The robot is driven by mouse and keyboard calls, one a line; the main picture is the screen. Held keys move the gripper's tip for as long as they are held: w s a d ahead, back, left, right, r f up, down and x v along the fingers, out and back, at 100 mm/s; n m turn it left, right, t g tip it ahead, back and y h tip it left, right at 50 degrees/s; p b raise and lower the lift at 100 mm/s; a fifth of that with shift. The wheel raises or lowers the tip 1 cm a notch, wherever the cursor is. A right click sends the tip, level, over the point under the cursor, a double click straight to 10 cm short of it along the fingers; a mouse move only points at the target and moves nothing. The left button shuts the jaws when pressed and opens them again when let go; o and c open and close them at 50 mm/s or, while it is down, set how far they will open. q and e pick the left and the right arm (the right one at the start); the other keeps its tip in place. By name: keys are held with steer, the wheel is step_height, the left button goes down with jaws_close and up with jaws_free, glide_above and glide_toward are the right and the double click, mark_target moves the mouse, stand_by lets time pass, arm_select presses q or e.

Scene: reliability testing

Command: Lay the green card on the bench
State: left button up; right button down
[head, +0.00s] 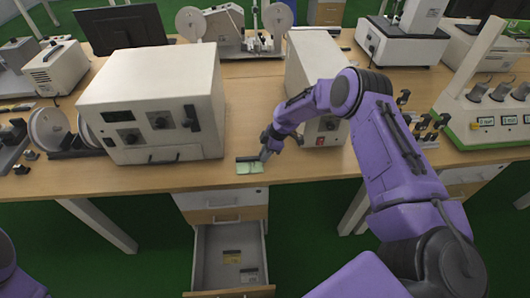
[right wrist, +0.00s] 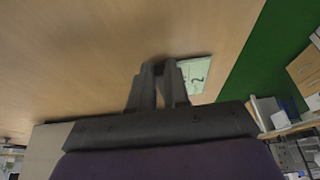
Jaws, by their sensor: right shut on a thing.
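The green card (head: 251,168) is at the front edge of the bench (head: 300,168), between the large white box instrument and the smaller one. A dark strip runs along its far edge. My right gripper (head: 265,154) is shut on the card at that edge. In the right wrist view the card (right wrist: 197,73) shows beside the fingers (right wrist: 158,72), with dark marks on it, close to the wooden surface. I cannot tell whether it lies fully on the bench or is just above it. My left gripper is not in view; only part of my left arm shows at the lower left.
A large white box instrument (head: 155,100) stands left of the card, a smaller white box (head: 318,70) behind right. Bare bench lies around the green card.

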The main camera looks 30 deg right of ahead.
steer(key=shift+f, duration=0.15)
steer(key=c, duration=1.1)
jaws_free()
steer(key=shift+r, duration=0.3)
steer(key=shift+d+r, duration=0.2)
steer(key=shift+r, duration=0.15)
steer(key=b+v, duration=0.1)
steer(key=v, duration=1)
steer(key=shift+b, duration=0.3)
steer(key=shift+s, duration=0.1)
